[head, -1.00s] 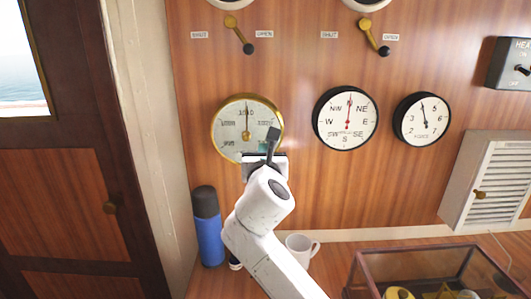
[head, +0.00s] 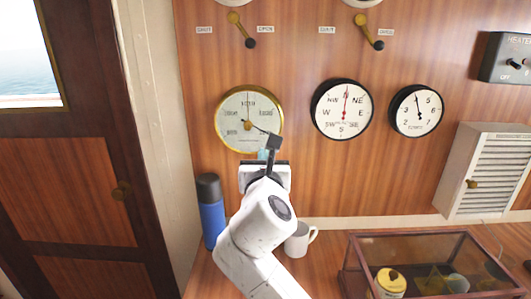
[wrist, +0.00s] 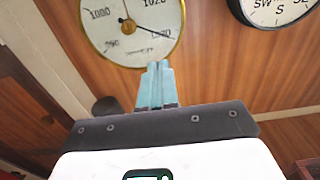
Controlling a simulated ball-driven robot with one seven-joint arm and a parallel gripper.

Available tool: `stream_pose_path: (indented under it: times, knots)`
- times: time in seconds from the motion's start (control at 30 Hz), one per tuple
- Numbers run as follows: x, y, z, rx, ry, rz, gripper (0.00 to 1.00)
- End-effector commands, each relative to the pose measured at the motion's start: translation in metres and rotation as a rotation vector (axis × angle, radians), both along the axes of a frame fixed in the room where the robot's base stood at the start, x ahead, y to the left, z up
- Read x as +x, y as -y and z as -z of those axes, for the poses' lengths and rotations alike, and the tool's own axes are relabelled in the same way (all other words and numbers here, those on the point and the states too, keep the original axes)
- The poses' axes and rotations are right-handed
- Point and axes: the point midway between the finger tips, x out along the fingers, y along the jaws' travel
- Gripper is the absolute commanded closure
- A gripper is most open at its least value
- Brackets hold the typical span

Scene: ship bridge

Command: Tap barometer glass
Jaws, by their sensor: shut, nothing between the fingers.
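The barometer (head: 236,108) is a round dial with a brass rim on the wood wall. Its pale face also shows at the top of the wrist view (wrist: 110,28), cut off by the frame. One pointer stands roughly upright and a dark one points to the lower right. My gripper (head: 263,154) is just below the dial's lower right edge in the head view. Its pale teal fingers (wrist: 157,68) are shut and empty, their tips just under the dial's rim in the wrist view. I cannot tell whether they touch the glass or wall.
A compass dial (head: 342,109) and another round gauge (head: 417,111) hang to the right. Below are a blue flask (head: 212,222), a white mug (head: 297,241) and a glass-topped case (head: 430,250). Two levers (head: 368,32) sit above. A door (head: 75,200) is at left.

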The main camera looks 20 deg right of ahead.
Motion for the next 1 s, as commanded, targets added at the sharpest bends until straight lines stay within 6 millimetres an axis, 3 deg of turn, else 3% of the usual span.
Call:
stream_pose_path:
  times: [0.1,0.3,1.0]
  knots:
    - [-0.020,-0.007,0.002,0.002,0.002,-0.003,1.00]
    - [-0.038,-0.013,0.001,0.000,0.001,-0.002,1.00]
    - [-0.042,-0.014,0.000,0.000,0.001,-0.001,1.00]
